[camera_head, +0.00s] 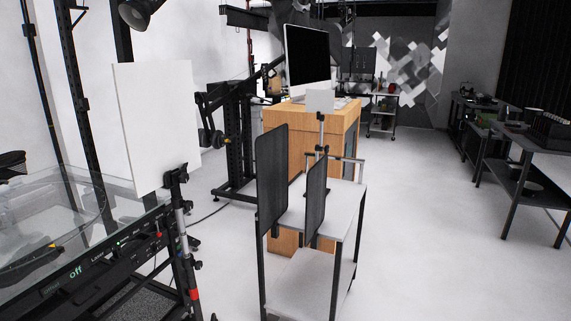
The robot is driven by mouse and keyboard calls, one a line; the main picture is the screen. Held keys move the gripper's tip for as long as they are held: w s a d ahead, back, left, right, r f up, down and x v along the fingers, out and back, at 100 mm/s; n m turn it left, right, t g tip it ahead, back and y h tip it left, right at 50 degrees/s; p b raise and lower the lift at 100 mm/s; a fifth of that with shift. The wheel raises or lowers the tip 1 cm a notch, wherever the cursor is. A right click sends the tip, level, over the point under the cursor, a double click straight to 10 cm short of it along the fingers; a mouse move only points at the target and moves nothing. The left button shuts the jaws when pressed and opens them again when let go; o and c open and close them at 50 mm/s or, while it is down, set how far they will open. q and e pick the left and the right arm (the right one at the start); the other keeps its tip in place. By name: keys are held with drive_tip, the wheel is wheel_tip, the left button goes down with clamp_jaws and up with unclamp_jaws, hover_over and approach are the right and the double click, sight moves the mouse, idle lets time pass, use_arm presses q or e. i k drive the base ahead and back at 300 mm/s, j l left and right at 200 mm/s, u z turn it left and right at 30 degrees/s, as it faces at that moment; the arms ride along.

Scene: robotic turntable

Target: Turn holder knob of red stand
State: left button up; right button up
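A black and grey stand (186,250) with a red band (193,294) low on its pole stands at the left, beside the glass-topped machine. A dark holder clamp (176,178) at its top grips a large white panel (156,125), which is upright and slightly tilted. The holder's knob is too small to make out clearly. A second, thinner stand (321,132) behind the cart holds a small white card (320,101); I see no red on it. Neither of my grippers is in view.
A machine with a glass top and a control panel reading "Off" (89,261) fills the lower left. A white cart (341,200) with two upright dark panels (271,180) stands at centre, before a wooden desk (340,123). Floor at right is clear up to dark tables (541,148).

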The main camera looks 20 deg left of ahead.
sight(184, 177)
drive_tip(key=i+l, duration=0.1)
drive_tip(key=i, duration=0.4)
drive_tip(key=i+l+u, duration=0.1)
drive_tip(key=i, duration=0.45)
drive_tip(key=i+l, duration=0.2)
drive_tip(key=i, duration=0.3)
drive_tip(key=u, duration=0.05)
